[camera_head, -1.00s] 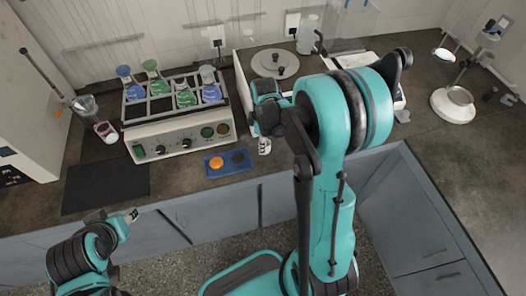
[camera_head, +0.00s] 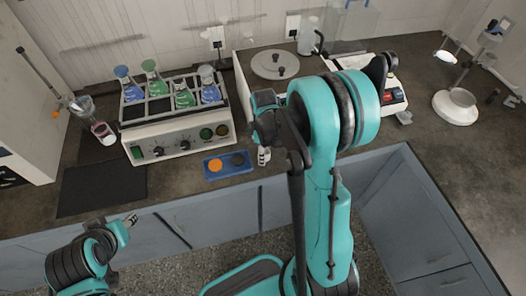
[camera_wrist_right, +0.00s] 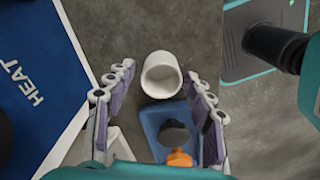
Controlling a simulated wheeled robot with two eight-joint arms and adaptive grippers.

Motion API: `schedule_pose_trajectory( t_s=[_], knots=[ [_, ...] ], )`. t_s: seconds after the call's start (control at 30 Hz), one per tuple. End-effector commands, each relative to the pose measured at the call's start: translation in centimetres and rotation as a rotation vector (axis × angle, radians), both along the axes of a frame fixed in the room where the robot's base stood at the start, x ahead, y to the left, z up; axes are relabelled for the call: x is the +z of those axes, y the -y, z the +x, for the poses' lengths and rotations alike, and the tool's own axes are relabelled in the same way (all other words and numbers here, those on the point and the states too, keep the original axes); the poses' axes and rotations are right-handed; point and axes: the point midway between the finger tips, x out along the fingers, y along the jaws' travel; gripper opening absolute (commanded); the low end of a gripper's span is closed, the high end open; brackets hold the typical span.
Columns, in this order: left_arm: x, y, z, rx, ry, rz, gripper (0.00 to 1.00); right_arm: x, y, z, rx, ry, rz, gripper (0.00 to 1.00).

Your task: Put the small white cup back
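The small white cup (camera_wrist_right: 161,75) shows in the right wrist view, its open mouth turned toward the camera, over the grey counter just past the blue tray. In the head view I cannot make the cup out; my right arm covers that area. My right gripper (camera_wrist_right: 157,107) is open, its two fingers apart on either side of the cup's line, and no contact with the cup shows. The right gripper's tip (camera_head: 263,156) shows in the head view right of the blue tray (camera_head: 213,175). My left gripper (camera_head: 131,220) hangs in front of the counter at lower left, its opening too small to judge.
The blue tray with an orange and a dark piece also lies in the wrist view (camera_wrist_right: 150,115). A blue panel marked HEAT (camera_wrist_right: 30,75) is at left there. A shaker with flasks (camera_head: 180,142), a round-plated device (camera_head: 275,64) and a dark mat (camera_head: 100,190) stand on the counter.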

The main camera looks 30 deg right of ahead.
Motion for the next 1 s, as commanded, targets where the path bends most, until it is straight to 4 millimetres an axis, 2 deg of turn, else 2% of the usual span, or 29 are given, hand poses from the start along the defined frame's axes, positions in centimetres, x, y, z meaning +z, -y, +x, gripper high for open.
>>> schedule_pose_trajectory(
  t_s=[0.17, 0.27, 0.7, 1.0],
  knots=[
    [0.1, 0.0, 0.0, 0.0, 0.0, 0.0, 0.4, 0.2, 0.0, 0.0, 0.0, 0.0, 0.0, 0.53],
    [0.7, 0.0, 0.0, 0.0, 0.0, 0.0, 0.4, 1.0, 0.0, 0.0, 0.0, 0.0, 0.0, 0.53],
    [4.1, 0.0, 0.0, 0.0, 0.0, 0.0, 0.4, 10.1, 0.1, -0.1, 0.0, 0.0, 0.0, 0.53],
    [4.7, 0.0, 0.0, 0.0, 0.0, 0.0, 0.4, 13.1, -0.4, -0.4, -0.03, 0.02, -0.005, 0.53]
  ],
)
